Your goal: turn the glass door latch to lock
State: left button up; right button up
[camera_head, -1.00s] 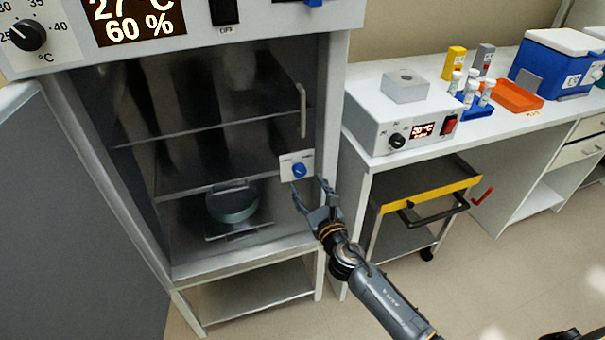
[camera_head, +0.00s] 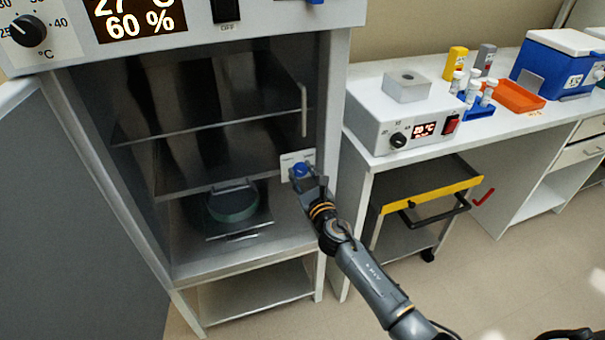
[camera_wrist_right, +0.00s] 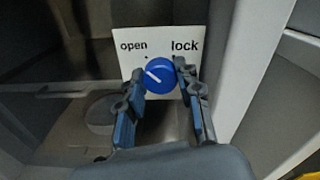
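The glass door latch is a blue round knob (camera_wrist_right: 160,75) with a white pointer line, on a white plate (camera_wrist_right: 187,37) marked "open" at left and "lock" at right. Its pointer slants to the upper left, toward "open". In the head view the knob (camera_head: 300,169) shows just above my right gripper (camera_head: 311,178), partly covered. In the right wrist view the two fingertips of my right gripper (camera_wrist_right: 159,74) are drawn in against opposite sides of the knob and appear to touch it. My left gripper is out of view.
The cabinet (camera_head: 345,60) has dark shelves inside, with a round dark dish (camera_head: 232,204) on a lower one. A grey door panel (camera_head: 70,220) stands at left. A bench with a heater box (camera_head: 405,115) and a yellow-edged cart (camera_head: 430,187) stand at right.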

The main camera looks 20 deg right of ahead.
jog(key=shift+m, duration=0.4)
jog(key=m, duration=0.3)
jog(key=shift+b, duration=0.3)
jog(key=m, duration=0.5)
jog(key=shift+m+b, duration=0.3)
jog(key=shift+b, duration=0.1)
jog(key=m, duration=0.4)
jog(key=shift+d, duration=0.1)
jog(key=shift+m+b, duration=0.3)
jog(key=shift+m, duration=1.9)
jog(key=o, duration=1.1)
jog(key=shift+o, duration=0.2)
jog(key=s, duration=1.2)
jog(key=shift+d, duration=0.2)
